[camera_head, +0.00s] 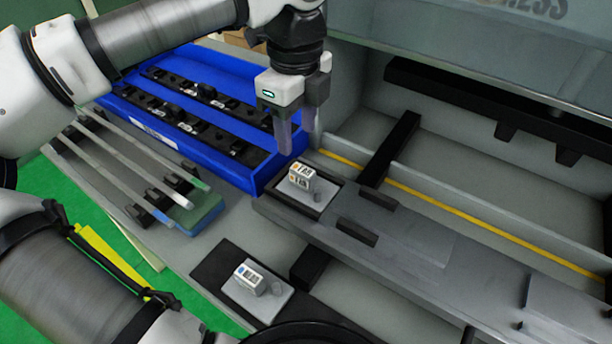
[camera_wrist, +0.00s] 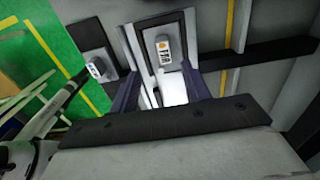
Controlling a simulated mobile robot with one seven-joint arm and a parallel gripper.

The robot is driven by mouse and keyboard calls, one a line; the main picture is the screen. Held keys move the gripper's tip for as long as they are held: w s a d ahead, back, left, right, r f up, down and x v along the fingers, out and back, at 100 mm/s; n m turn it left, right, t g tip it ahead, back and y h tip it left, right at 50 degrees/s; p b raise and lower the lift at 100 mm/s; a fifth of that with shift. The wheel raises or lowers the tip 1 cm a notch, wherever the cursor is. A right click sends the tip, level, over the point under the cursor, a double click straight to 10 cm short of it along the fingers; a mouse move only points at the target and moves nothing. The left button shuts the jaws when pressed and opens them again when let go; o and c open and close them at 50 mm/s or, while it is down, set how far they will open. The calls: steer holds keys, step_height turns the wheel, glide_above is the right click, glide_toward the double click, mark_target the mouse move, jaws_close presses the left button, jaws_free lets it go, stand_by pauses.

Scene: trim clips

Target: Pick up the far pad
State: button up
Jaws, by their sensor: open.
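The far pad (camera_head: 317,192) is a light grey plate in a dark recess at the end of the long grey fixture. A white block with an orange mark (camera_head: 301,175) stands on it. In the wrist view the far pad (camera_wrist: 174,88) and its block (camera_wrist: 165,52) show between the two fingers. My gripper (camera_head: 296,147) is open and empty, fingers pointing down, just above and behind the pad. It also shows in the wrist view (camera_wrist: 158,85). A near pad (camera_head: 270,302) with a blue-marked white block (camera_head: 249,276) lies on a dark plate lower down.
A blue tray (camera_head: 271,172) with black clips stands left of the far pad. A rack of pale rods (camera_head: 140,170) is farther left. A yellow-striped rail (camera_head: 440,205) and dark crossbars (camera_head: 392,146) lie to the right. The grey fixture (camera_head: 400,238) extends right from the pad.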

mark_target(302, 170)
step_height(302, 170, down, 5)
steer(key=shift+d+r+p, duration=0.1)
steer(key=shift+p, duration=0.2)
steer(key=shift+w+d+f+p, duration=0.15)
steer(key=shift+f+p, duration=0.4)
steer(key=shift+f, duration=0.85)
steer(key=shift+s+d+f+p, duration=0.15)
steer(key=shift+f+p, duration=0.35)
steer(key=shift+f, duration=0.85)
steer(key=shift+w, duration=0.15)
jaws_close()
